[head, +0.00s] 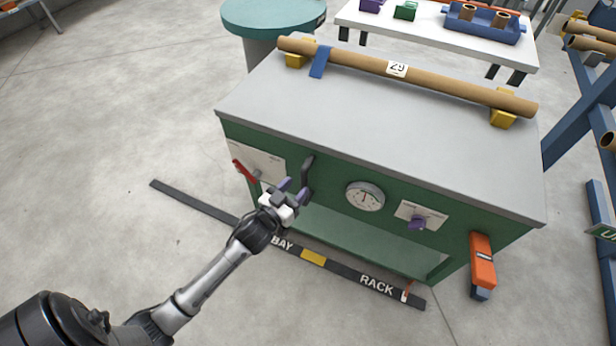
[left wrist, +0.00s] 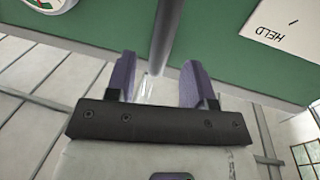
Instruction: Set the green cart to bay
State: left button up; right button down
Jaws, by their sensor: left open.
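The green cart (head: 330,215) with a grey top (head: 400,140) stands in the middle of the head view. A dark upright handle (head: 307,172) is on its front face. My left gripper (head: 292,190) is open just in front of this handle. In the left wrist view the grey handle bar (left wrist: 166,35) runs down toward the gap between the two purple fingers (left wrist: 155,85); I cannot tell whether it touches them. A dark floor strip (head: 345,272) reads BAY at left and RACK at right. A red-and-white pointer (head: 406,290) is near the RACK end. My right gripper is not in view.
A long brown tube (head: 440,81) lies on yellow supports on the cart's top. The front also carries a red lever (head: 243,170), a dial (head: 365,196), a purple knob (head: 417,222) and an orange box (head: 482,260). Floor to the left is clear.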

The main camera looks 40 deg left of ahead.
aim_at(302, 182)
pick_arm(q)
jog(key=shift+w+a+b, duration=0.2)
jog(key=shift+w+b, duration=0.75)
jog(key=shift+w, duration=2.2)
jog(key=shift+c, duration=0.2)
jog(key=c, duration=0.4)
grip_shut()
